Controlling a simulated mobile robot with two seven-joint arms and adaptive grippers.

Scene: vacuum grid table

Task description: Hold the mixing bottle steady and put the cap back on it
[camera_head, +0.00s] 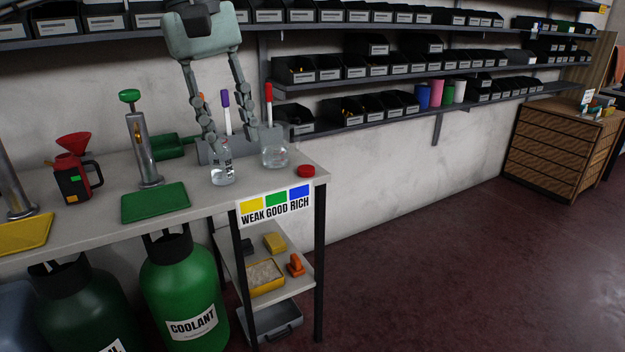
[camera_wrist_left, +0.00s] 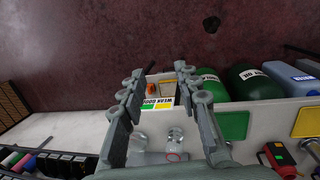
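A clear bottle with a printed label (camera_head: 222,172) stands upright and uncapped near the front edge of the grey table. It also shows between the fingers in the left wrist view (camera_wrist_left: 175,138). A red cap (camera_head: 306,171) lies on the table's right corner, apart from the bottle. A clear beaker-like vessel (camera_head: 274,154) stands between them, farther back. My left gripper (camera_head: 230,132) points down from above with its fingers spread and empty. One fingertip overlaps the bottle's top in the head view; contact cannot be told. Both fingers show apart in the left wrist view (camera_wrist_left: 160,75). My right gripper is not in view.
Markers (camera_head: 227,112) stand in a grey holder behind the bottle. A metal cylinder with a green knob (camera_head: 145,150), a green tray (camera_head: 155,202) and a red funnel on a black jug (camera_head: 73,170) stand left. Shelves of black bins (camera_head: 330,70) line the wall.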

